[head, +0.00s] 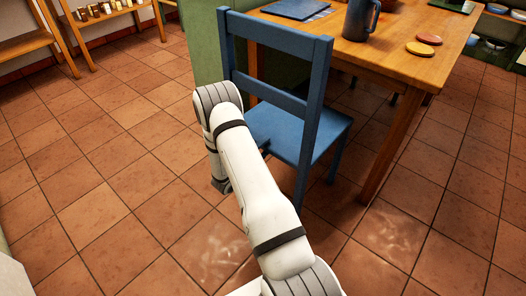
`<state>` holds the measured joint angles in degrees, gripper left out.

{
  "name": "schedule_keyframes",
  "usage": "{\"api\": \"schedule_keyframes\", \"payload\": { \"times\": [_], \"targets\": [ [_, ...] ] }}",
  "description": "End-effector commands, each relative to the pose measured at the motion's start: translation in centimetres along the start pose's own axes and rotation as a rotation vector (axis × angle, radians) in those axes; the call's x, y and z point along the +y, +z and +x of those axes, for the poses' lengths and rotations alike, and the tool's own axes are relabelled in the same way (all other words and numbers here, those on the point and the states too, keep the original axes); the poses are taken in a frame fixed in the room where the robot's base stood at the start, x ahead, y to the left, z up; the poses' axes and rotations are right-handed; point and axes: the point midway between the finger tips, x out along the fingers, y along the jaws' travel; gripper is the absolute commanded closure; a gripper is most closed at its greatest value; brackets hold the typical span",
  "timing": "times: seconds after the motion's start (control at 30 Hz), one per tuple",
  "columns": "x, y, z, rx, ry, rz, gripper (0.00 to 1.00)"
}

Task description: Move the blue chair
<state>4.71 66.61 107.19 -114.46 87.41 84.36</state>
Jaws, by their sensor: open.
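The blue chair (275,36) stands upright at the near side of the wooden table (455,52), its slatted back toward me and its seat partly under the tabletop edge. My white arm crosses in front of it and hides its lower left part, including some of the seat and legs. My gripper (221,186) is at the end of the arm, low and left of the chair, mostly hidden behind my own wrist. It is open, and no part of the chair shows between its fingers.
On the table are a dark blue mug (359,20), two coasters (420,49) and a blue book or folder (296,8). A green panel (205,45) stands behind the chair. Wooden shelving (105,14) is far left. The tiled floor at left is clear.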

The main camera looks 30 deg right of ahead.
Motion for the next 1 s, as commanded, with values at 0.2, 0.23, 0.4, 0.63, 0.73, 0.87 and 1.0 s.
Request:
{"api": "schedule_keyframes", "payload": {
  "times": [0.2, 0.23, 0.4, 0.63, 0.73, 0.87, 1.0],
  "targets": [
    [0.06, -0.03, 1.15, 0.001, 0.001, 0.001, 0.45],
    [0.07, -0.04, 1.16, 0.001, 0.001, 0.001, 0.45],
    [0.09, -0.05, 1.12, 0.001, 0.001, 0.0, 0.45],
    [0.07, -0.06, 1.09, 0.001, 0.0, 0.0, 0.63],
    [0.07, -0.06, 1.07, 0.002, 0.0, 0.0, 0.72],
    [0.05, -0.07, 1.06, 0.002, 0.0, 0.0, 0.82],
    [0.01, -0.07, 1.04, 0.002, -0.001, 0.0, 0.94]
  ]
}}
